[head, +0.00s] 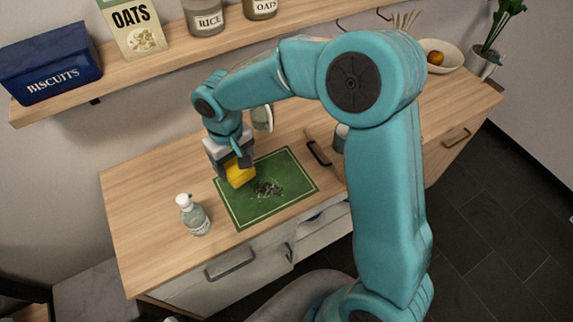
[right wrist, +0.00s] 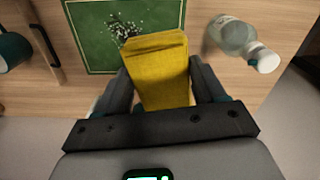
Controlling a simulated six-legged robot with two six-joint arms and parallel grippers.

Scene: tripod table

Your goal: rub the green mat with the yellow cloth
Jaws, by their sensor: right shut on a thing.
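The green mat (head: 290,172) with a pale border line lies on the wooden counter. A patch of dark and white crumbs (head: 268,189) sits near its middle, and the crumbs also show in the right wrist view (right wrist: 124,28). My right gripper (head: 238,168) is shut on the folded yellow cloth (head: 240,175), at the mat's left part. The cloth also shows between the fingers in the right wrist view (right wrist: 160,72). I cannot tell whether the cloth touches the mat. My left gripper is not in view.
A clear bottle with a white cap (head: 194,215) stands left of the mat. A wooden board with a dark handle (head: 318,152) and a teal mug (head: 340,138) are right of it. A shelf (head: 160,66) with jars and boxes runs above.

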